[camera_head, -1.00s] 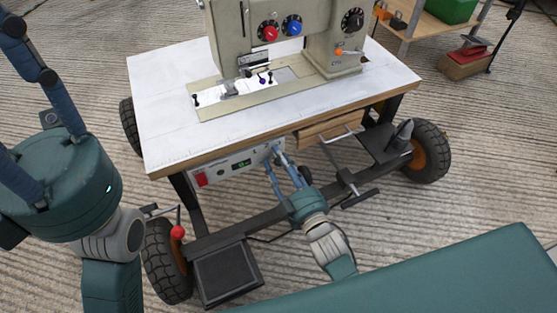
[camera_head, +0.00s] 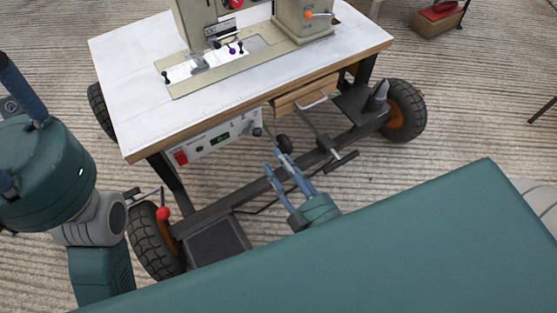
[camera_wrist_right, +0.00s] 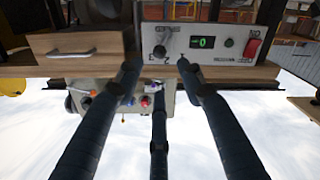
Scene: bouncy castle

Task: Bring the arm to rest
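My right gripper (camera_head: 277,172) is in front of and below the table's front edge, near the control box, with its base partly hidden behind my green body. In the right wrist view its blue fingers (camera_wrist_right: 157,72) are spread apart with nothing between them. My left gripper (camera_head: 40,175) is at the left edge of the head view. Its green palm shows, but its blue fingers run out of the picture, so their opening is unclear.
A wheeled sewing table (camera_head: 125,75) carries a sewing machine (camera_head: 300,18). Under its top are a control box (camera_head: 215,138), also seen in the right wrist view (camera_wrist_right: 202,42), and a wooden drawer (camera_head: 305,95). A red-knobbed lever (camera_head: 162,213) stands near the left wheel (camera_head: 152,243).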

